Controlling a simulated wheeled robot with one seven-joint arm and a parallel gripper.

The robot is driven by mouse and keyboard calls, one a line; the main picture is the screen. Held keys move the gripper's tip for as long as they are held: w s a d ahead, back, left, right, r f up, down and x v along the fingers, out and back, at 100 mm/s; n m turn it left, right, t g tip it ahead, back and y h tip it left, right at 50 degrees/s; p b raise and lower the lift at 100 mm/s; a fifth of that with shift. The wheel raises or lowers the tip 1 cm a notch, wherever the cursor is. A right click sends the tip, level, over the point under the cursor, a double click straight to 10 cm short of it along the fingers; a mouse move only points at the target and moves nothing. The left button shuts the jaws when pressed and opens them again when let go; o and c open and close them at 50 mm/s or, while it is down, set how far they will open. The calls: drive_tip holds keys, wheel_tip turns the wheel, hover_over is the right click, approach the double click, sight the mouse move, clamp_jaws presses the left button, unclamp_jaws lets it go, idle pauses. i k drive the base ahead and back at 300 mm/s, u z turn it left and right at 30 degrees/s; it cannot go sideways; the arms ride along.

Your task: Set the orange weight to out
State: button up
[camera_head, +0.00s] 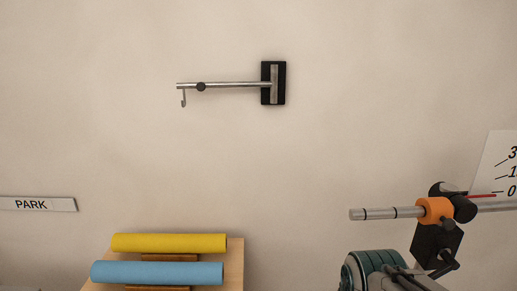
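The orange weight (435,211) is a short sleeve around a grey horizontal rod (386,213) at the lower right.
A wall arm (230,85) with a hook and black knob is at upper centre. A PARK label (37,204) is at left. Yellow (170,243) and blue (157,273) rolls rest on a wooden stand (235,265) at lower left. The wall between is clear.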

sight(438, 209)
drive_tip(key=z, duration=1.6)
drive_tip(key=k, duration=0.3)
drive_tip(key=u, duration=0.45)
